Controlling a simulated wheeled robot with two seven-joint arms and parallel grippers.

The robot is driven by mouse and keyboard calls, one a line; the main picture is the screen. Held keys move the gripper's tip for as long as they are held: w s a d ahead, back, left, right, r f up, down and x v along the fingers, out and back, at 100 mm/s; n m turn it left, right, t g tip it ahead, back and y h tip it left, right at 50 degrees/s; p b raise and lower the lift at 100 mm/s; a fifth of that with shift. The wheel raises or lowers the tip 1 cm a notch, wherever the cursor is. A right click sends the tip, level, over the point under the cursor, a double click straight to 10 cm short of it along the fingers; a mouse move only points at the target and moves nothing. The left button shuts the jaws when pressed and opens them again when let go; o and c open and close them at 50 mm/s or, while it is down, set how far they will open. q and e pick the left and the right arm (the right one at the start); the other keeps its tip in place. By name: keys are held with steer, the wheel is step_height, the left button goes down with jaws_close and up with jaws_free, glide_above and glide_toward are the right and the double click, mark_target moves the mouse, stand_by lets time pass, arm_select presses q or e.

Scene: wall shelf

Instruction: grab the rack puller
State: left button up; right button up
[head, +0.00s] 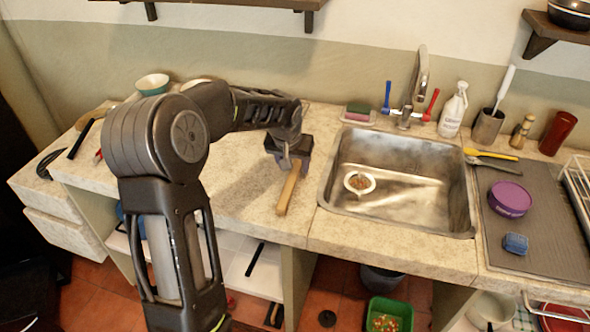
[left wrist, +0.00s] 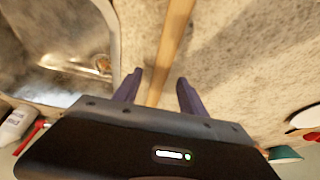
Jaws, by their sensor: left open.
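The rack puller appears to be the light wooden stick (head: 289,190) lying on the stone counter just left of the sink. My left gripper (head: 289,158) points down over the stick's far end and hides that end. In the left wrist view the stick (left wrist: 172,48) runs between the two purple fingers of the left gripper (left wrist: 158,88), with gaps on both sides. The gripper is open and holds nothing. I cannot tell how high the fingertips are above the counter. My right gripper is not in view.
The steel sink (head: 335,190) with a strainer (head: 359,183) is right of the stick. A sponge (head: 358,108) and faucet (head: 418,85) stand behind it. A purple tin (head: 509,199) sits on a grey mat (head: 540,235). The counter (head: 240,185) left of the stick is clear.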

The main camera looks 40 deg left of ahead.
mark_target(295, 172)
arm_select(q)
steer(key=x, duration=0.2)
steer(key=shift+w+f, duration=0.1)
steer(key=shift+f, duration=0.15)
steer(key=shift+c, duration=0.2)
jaws_close()
stand_by(0.5)
